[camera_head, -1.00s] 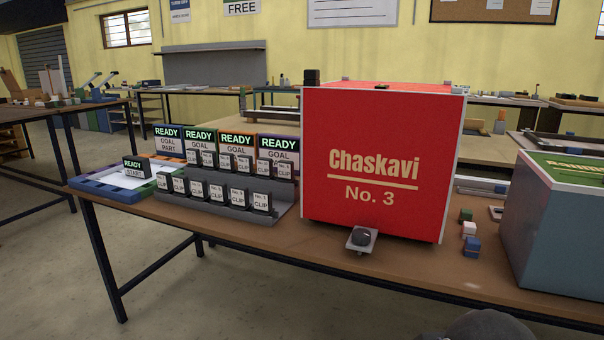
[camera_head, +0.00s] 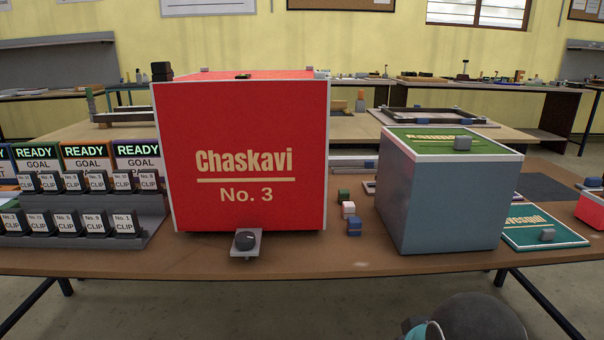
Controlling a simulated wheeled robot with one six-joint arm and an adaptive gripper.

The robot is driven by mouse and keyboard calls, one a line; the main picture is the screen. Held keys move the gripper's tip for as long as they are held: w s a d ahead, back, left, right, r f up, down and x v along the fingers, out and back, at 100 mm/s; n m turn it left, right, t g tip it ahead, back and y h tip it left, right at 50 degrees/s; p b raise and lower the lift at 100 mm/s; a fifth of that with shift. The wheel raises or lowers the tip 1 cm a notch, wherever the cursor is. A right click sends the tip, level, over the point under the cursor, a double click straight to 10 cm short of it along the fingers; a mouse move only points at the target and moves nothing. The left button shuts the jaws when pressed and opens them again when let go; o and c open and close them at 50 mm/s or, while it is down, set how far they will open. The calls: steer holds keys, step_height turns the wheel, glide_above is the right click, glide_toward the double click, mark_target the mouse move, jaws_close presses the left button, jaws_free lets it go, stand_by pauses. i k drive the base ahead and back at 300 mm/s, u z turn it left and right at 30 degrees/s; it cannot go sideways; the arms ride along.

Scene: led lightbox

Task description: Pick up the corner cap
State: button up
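I cannot tell for sure which piece is the corner cap. Small blocks stand on the table between the two boxes: a green one (camera_head: 343,196), a pink and white one (camera_head: 348,209) and a blue one (camera_head: 354,226). A small grey piece (camera_head: 321,74) sits at the top right corner of the red box (camera_head: 250,155). A grey piece (camera_head: 462,143) lies on the green top of the grey-blue box (camera_head: 440,205). A dark rounded part of my own arm shows at the bottom right; my gripper's fingers are not in view.
A black knob on a plate (camera_head: 245,240) sits at the red box's front foot. A grey rack of clips (camera_head: 75,240) stands at the left. A green panel (camera_head: 540,232) lies at the right. The table's front strip (camera_head: 330,262) is mostly clear.

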mark_target(354, 224)
steer(key=z, duration=0.05)
steer(key=k, duration=0.5)
steer(key=u, duration=2.05)
steer(key=i, duration=1.55)
steer(key=z, duration=2.65)
